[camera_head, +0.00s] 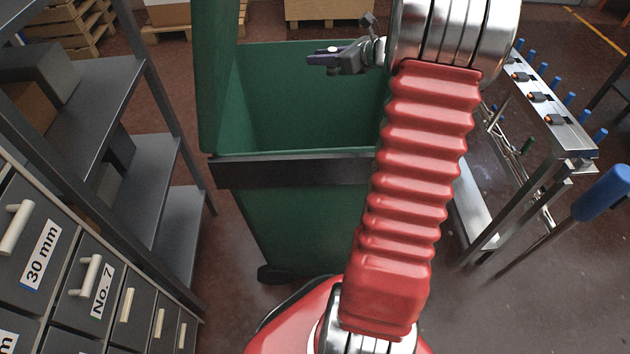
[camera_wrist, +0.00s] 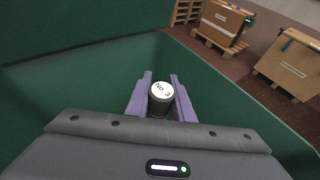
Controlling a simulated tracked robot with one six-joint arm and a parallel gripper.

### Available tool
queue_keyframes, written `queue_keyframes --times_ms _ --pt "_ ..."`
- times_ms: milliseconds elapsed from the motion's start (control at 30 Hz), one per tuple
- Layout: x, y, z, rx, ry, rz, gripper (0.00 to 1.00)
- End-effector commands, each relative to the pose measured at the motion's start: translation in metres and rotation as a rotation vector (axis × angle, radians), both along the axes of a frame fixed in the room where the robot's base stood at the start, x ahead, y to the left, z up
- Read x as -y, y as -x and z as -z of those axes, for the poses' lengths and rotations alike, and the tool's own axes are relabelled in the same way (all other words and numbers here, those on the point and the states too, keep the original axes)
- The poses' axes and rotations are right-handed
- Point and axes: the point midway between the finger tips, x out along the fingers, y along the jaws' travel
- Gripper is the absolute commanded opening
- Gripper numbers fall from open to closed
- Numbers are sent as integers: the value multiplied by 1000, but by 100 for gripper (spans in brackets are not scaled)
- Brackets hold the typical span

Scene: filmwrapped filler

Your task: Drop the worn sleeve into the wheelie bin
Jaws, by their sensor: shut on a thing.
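The green wheelie bin (camera_head: 305,225) stands open in front of me, its lid raised at the left in the head view. In the wrist view the bin's green walls (camera_wrist: 85,85) surround my gripper. My gripper (camera_head: 318,58) is over the bin's opening, pointing left, with its purple fingers (camera_wrist: 160,80) closed around a small dark cylinder with a white round end marked "No. 3", which I take as the sleeve (camera_wrist: 162,90). The sleeve can hardly be told from the fingers in the head view. Any wear on it does not show.
Grey shelving (camera_head: 90,95) and labelled drawers (camera_head: 30,240) stand close at the left. A metal rack with blue-handled parts (camera_head: 550,110) stands at the right. Cartons on pallets (camera_wrist: 292,62) lie beyond the bin. The bin's mouth below my gripper looks clear.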

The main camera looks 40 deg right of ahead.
Motion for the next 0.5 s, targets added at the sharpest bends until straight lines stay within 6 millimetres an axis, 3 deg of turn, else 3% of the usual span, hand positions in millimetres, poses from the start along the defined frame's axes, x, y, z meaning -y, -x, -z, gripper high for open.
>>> queue_keyframes --times_ms 267,500 --pt "-10 -7 3 0 0 -18 0" --pt "-11 -8 20 0 -2 -20 0"
